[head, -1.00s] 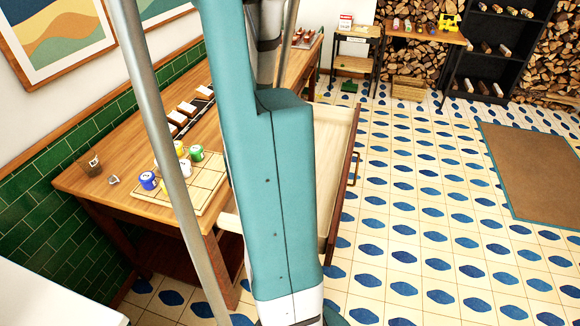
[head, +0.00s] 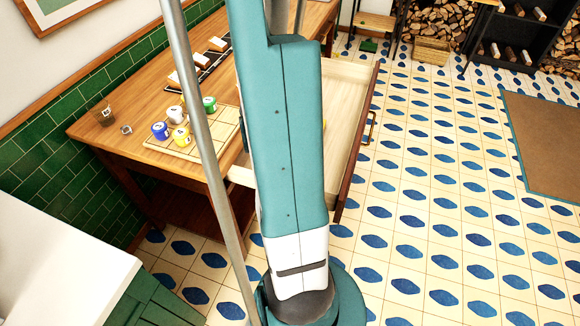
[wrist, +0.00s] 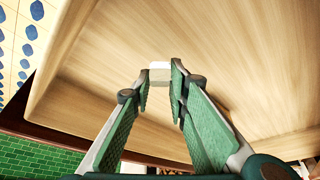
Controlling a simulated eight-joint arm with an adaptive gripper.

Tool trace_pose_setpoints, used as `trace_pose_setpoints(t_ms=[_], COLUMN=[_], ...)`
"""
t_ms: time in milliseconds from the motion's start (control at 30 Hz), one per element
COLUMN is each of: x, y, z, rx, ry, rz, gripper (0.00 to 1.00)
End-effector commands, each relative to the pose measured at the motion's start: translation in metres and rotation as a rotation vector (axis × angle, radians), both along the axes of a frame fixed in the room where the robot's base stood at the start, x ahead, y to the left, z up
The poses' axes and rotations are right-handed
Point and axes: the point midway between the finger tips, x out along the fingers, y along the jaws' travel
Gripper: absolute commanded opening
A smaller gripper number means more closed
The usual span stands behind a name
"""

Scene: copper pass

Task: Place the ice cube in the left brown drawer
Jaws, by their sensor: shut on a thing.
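The brown drawer (head: 345,92) is pulled out from the wooden table, with pale wood inside and a dark red-brown front with a handle. In the wrist view the drawer's pale interior (wrist: 235,60) fills most of the picture. My gripper (wrist: 160,82) is over or inside it and is shut on a small whitish, translucent block, the ice cube (wrist: 160,66), at the fingertips. I cannot tell whether the cube touches the drawer floor. In the head view my arm hides the gripper, the cube and part of the drawer.
The wooden table (head: 150,150) holds a board (head: 190,148) with several coloured cups, a glass (head: 103,115), a small clear piece (head: 126,129) beside it, and a dark rack with pale blocks (head: 200,65). A white counter (head: 60,255) stands at lower left. The tiled floor right of the drawer is clear.

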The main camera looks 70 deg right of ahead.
Motion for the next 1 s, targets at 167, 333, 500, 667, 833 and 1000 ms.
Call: trace_pose_setpoints(t_ms=[167, 333, 500, 667, 833, 1000], x=[0.000, 0.000, 0.000, 0.000, 0.000, 0.000], y=[0.000, 0.000, 0.000, 0.000, 0.000, 0.000], z=[-0.003, -0.002, -0.006, -0.019, -0.035, -0.044], rx=[0.000, 0.000, 0.000, 0.000, 0.000, 0.000], ry=[0.000, 0.000, 0.000, 0.000, 0.000, 0.000], rz=[0.000, 0.000, 0.000, 0.000, 0.000, 0.000], gripper=[0.11, 0.11, 0.11, 0.11, 0.11, 0.11])
